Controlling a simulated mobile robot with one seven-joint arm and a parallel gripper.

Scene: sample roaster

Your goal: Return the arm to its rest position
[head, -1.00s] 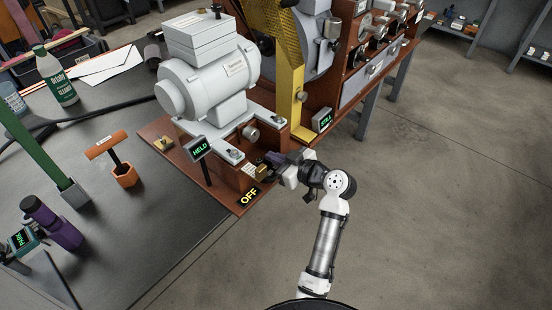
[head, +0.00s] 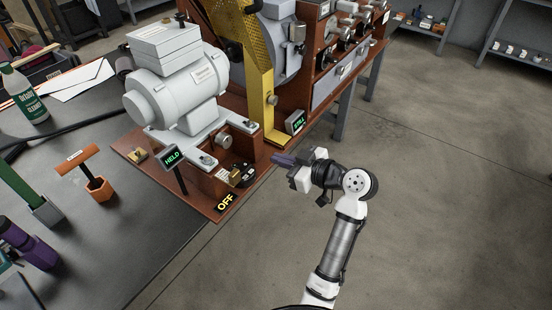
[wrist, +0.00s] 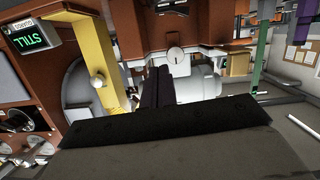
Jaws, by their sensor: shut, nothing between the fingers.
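My gripper (head: 285,160) is in the head view, right of the motor's wooden base and in front of the machine. Its dark fingers are together and hold nothing. They point left toward the base and stand apart from it. In the wrist view the closed fingers (wrist: 161,87) reach up the middle of the picture. My arm runs from the lower edge up to the gripper, with its elbow bent over open floor.
The grey motor (head: 180,88) stands on its wooden base (head: 215,190) with HELD (head: 173,158) and OFF (head: 227,201) signs. A yellow guard (head: 258,75) and a STILL sign (head: 295,122) are behind. A dark bench (head: 110,235) lies left. Floor at right is clear.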

